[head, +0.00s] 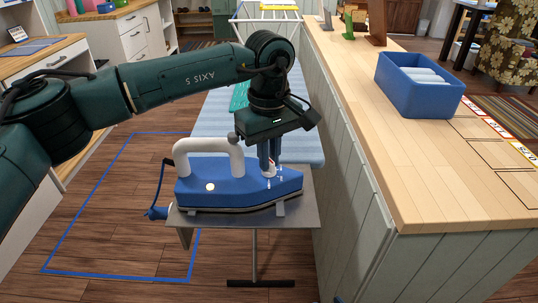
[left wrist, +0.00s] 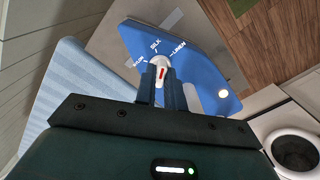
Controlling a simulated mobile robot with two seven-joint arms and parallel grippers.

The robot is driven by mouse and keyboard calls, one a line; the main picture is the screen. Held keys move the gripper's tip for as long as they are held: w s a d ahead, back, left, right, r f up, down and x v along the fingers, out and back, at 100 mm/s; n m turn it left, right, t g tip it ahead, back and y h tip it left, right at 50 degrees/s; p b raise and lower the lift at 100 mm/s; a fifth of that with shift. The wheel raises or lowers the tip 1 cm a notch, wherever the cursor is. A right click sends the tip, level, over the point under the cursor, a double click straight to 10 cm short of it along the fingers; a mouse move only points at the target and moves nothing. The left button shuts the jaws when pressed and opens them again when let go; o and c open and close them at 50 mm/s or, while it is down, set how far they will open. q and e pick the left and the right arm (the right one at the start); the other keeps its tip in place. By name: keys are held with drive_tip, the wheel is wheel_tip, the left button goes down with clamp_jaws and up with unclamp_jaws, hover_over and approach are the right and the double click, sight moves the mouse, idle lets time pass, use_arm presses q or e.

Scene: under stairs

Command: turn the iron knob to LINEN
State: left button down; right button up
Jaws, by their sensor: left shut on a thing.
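The blue iron (head: 235,189) with a white handle (head: 208,147) rests on a grey metal stand plate (head: 188,218). My left gripper (head: 269,168) points down onto the iron's top near its right end. In the left wrist view, its two fingers (left wrist: 160,74) are shut on the white iron knob (left wrist: 158,61), one on each side. The knob's red mark lies nearly upright in that picture, roughly in line with the SILK label (left wrist: 155,45). The LINEN label (left wrist: 178,48) is to the right of SILK, and another label (left wrist: 138,62) is to the left. My right gripper is not in view.
A wooden counter (head: 400,170) runs along the right, close to the stand, with a blue bin (head: 415,88) on it. A striped blue ironing board (head: 215,110) lies behind the iron. A blue cord (head: 157,190) hangs at the iron's left. Floor at left is open.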

use_arm(q)
drive_tip(key=m, duration=0.6)
drive_tip(key=shift+m, duration=0.4)
idle(0.3)
drive_tip(key=c, duration=1.5)
unclamp_jaws()
wheel_tip(320, 180, up, 13)
drive_tip(key=shift+r, duration=0.1)
